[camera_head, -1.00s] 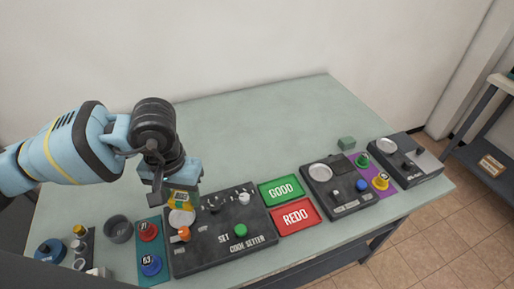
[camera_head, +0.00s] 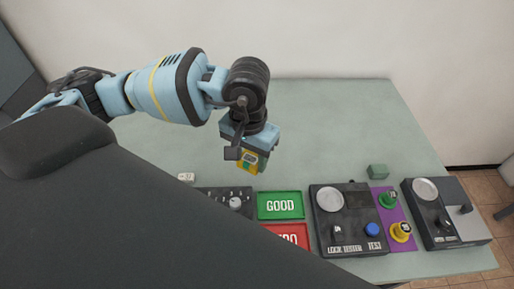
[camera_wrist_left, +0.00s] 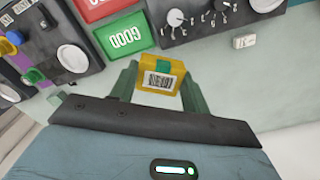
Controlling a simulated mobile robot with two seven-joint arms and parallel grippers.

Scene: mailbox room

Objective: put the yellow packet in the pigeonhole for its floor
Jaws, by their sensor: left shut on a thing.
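The yellow packet (camera_head: 248,160) is held by my left gripper (camera_head: 250,153) above the table, behind the green GOOD tray. In the left wrist view the packet (camera_wrist_left: 158,79) sits between the two green fingers of the left gripper (camera_wrist_left: 157,85). It bears a white label with a barcode and a green patch; I cannot read a floor on it. No pigeonhole shows in these frames. My right gripper is not in view.
The green GOOD tray (camera_head: 281,205) and the red tray (camera_head: 288,234) lie on the table (camera_head: 330,120). The table's back is clear.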

